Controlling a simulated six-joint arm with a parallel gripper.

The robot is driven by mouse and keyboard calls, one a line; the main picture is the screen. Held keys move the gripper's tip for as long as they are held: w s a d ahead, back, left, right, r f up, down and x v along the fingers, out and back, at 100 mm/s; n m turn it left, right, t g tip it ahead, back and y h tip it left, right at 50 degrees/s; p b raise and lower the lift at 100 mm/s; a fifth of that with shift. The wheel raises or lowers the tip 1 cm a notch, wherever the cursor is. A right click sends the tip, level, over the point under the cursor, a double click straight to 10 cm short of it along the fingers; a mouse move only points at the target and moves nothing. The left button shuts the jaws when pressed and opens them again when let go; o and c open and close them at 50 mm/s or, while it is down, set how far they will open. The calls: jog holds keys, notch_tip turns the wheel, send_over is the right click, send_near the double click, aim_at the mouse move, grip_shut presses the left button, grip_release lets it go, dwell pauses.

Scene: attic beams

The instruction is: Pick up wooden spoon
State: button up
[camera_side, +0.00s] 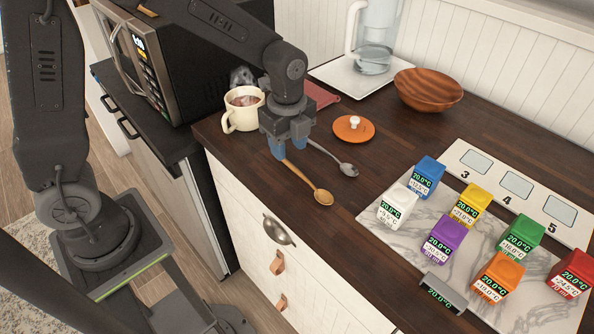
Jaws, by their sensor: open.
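The wooden spoon (323,197) lies on the dark wooden counter near its front edge, its bowl toward the lower right. Its handle runs up and left to beneath my gripper (289,153). My gripper points down over the handle end, with its blue-tipped fingers apart. The left fingertip is close to the handle; I cannot tell whether it touches. A metal spoon (346,169) lies just to the right, its handle end partly hidden by my gripper.
A cream mug (243,112) stands close to the left of my gripper. An orange lid (354,129), a wooden bowl (428,90) and a glass pitcher (376,40) are behind. Several coloured cubes stand on a marble board (424,228) at right.

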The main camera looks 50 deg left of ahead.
aim_at(288, 162)
notch_tip(288, 162, down, 4)
jog(key=shift+f, duration=0.1)
jog(key=shift+c, duration=0.2)
grip_shut()
